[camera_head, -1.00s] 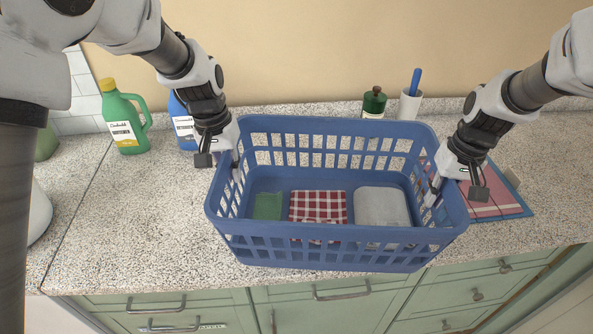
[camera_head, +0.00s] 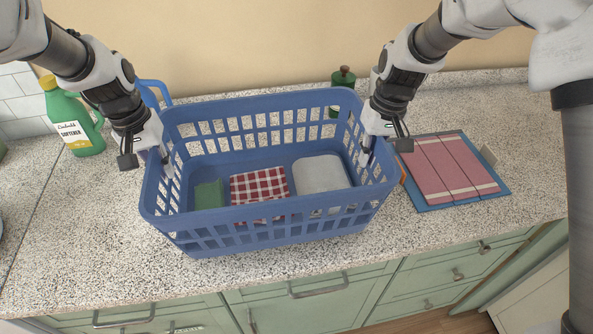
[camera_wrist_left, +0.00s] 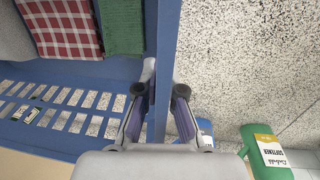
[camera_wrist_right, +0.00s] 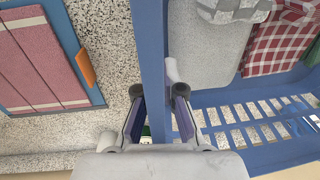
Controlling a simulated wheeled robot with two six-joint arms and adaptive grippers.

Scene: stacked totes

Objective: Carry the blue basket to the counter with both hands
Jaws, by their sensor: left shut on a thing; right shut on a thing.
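The blue basket (camera_head: 285,231) is above the granite counter (camera_head: 95,235), seen from above. I cannot tell whether its base touches the counter. Inside lie a green cloth (camera_head: 209,195), a red-and-white checked cloth (camera_head: 259,184) and a grey cloth (camera_head: 321,174). My left gripper (camera_head: 166,162) is shut on the basket's left rim; the left wrist view shows its fingers (camera_wrist_left: 160,92) either side of the rim. My right gripper (camera_head: 367,148) is shut on the right rim, and its fingers (camera_wrist_right: 159,92) straddle it in the right wrist view. The basket's underside is hidden.
A green softener jug (camera_head: 75,122) stands at the left, with a blue bottle (camera_head: 154,92) behind my left gripper. A green canister (camera_head: 343,77) stands behind the basket. A pink-and-blue folded item (camera_head: 450,168) lies to its right. Bare counter shows at front left.

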